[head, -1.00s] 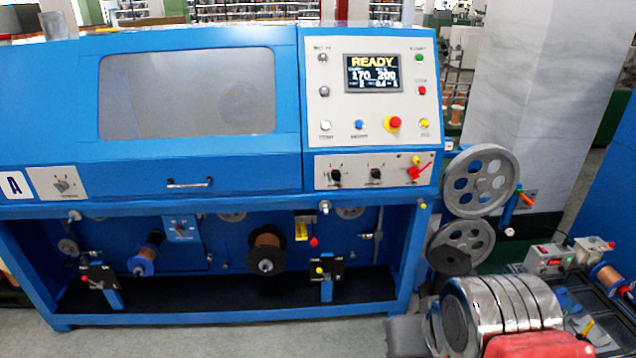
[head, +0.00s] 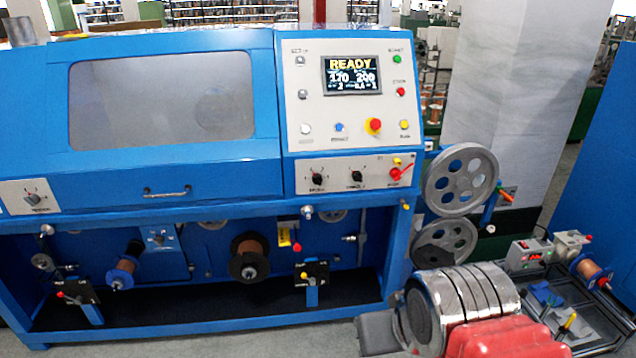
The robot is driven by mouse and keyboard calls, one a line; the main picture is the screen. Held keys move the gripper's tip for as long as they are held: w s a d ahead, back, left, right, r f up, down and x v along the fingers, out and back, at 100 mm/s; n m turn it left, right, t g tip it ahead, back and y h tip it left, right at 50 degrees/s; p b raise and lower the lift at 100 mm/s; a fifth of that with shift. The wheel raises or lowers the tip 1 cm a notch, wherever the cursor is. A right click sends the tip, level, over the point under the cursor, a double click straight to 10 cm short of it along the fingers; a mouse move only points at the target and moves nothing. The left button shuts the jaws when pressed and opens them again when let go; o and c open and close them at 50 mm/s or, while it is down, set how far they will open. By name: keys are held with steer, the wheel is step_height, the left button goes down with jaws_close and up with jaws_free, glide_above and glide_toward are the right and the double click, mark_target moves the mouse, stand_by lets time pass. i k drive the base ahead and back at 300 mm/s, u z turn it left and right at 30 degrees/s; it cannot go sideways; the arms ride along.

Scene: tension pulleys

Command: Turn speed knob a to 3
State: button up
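The blue machine (head: 170,175) fills the left and middle of the head view. Its lower control strip (head: 337,174) carries two small black knobs side by side, a left knob (head: 317,180) and a right knob (head: 357,176). Their labels are too small to read, so I cannot tell which is speed knob a or where each points. A third knob (head: 33,199) sits on a white plate at the far left. The display (head: 352,75) reads READY with 170 and 200 below. My gripper is not in view.
Grey pulleys (head: 460,180) stand at the machine's right side. A tray with tools and a copper spool (head: 590,268) is at right.

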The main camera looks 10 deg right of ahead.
mark_target(317, 178)
steer(key=i, duration=0.9)
